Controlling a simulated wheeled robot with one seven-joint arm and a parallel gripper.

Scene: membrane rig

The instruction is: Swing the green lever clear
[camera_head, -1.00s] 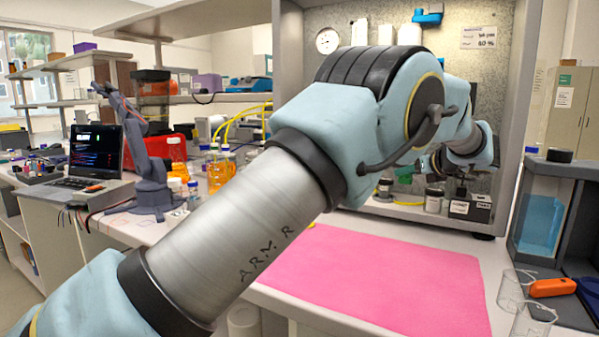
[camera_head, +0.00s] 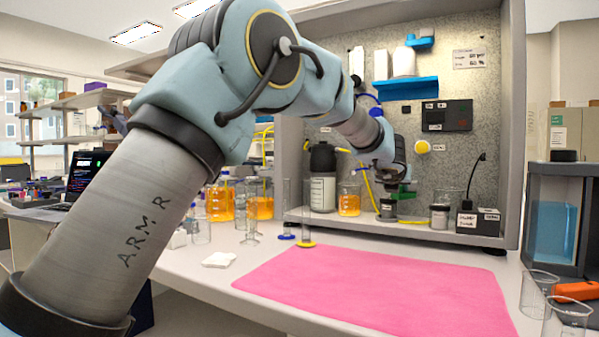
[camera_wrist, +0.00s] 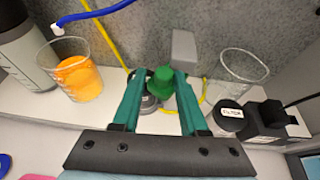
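The green lever's rounded green end (camera_wrist: 162,82) shows in the wrist view, between and just beyond the tips of my gripper's two teal fingers. My gripper (camera_wrist: 159,76) is open, with one finger on each side of the green part; I cannot tell whether either finger touches it. A grey block (camera_wrist: 184,48) stands just behind it, and a round grey metal piece lies below it, partly hidden. In the head view my gripper (camera_head: 396,186) is small, at the rig's shelf, with a bit of green beside it; finger and lever cannot be told apart there.
A beaker of orange liquid (camera_wrist: 78,78) stands left of the fingers, an empty glass beaker (camera_wrist: 240,75) and a black box (camera_wrist: 265,122) right. Yellow tubing (camera_wrist: 110,42) runs behind. The pink mat (camera_head: 375,285) in front is clear.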

